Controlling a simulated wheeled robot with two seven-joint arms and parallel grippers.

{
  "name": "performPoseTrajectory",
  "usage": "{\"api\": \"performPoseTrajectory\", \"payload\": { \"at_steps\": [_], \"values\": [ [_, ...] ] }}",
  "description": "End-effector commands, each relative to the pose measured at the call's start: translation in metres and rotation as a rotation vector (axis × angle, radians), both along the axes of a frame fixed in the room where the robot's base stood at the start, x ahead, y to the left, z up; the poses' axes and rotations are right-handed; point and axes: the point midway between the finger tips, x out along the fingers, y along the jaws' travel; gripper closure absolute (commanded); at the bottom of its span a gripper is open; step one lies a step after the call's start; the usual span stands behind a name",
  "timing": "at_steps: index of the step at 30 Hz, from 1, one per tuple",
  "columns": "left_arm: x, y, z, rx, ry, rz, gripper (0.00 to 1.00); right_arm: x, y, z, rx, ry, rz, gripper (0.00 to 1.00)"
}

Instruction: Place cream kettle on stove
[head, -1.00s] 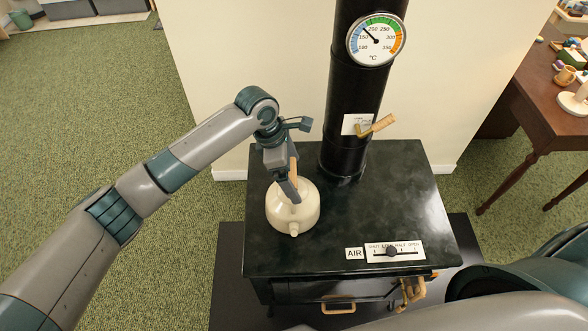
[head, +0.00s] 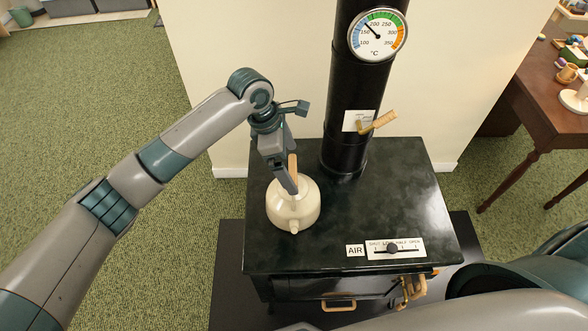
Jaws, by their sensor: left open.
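The cream kettle (head: 294,208) stands upright on the left part of the black stove top (head: 375,215), its spout toward me. Its wooden handle (head: 292,166) rises above it, partly hidden by my gripper. My left gripper (head: 292,188) is open, pointing down at the kettle's handle and top. I cannot tell whether its fingers touch the handle. My right gripper is out of view; only part of my right arm shows at the lower right.
A black stovepipe (head: 347,110) with a round thermometer (head: 378,36) and a wooden-handled lever (head: 377,122) rises behind the kettle. An air slider (head: 392,249) is at the stove's front edge. A wooden table (head: 535,105) stands at the right. The stove top's right side is clear.

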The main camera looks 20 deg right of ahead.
Motion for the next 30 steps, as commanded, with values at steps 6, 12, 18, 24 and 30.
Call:
{"api": "performPoseTrajectory", "payload": {
  "at_steps": [6,12,18,24,30],
  "values": [
    [0.004,0.011,0.038,-0.002,-0.002,-0.001,0.00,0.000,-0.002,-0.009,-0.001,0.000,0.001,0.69],
    [0.006,0.019,0.067,-0.001,0.000,-0.002,0.00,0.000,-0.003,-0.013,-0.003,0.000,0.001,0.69],
    [0.007,0.024,0.082,0.000,0.000,-0.002,0.00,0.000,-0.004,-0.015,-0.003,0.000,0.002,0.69],
    [0.007,0.025,0.084,0.001,0.001,-0.002,0.00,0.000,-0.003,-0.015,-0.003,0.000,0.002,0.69],
    [0.007,0.025,0.084,0.000,0.002,-0.002,0.00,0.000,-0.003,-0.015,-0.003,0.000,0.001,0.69]
  ]
}}
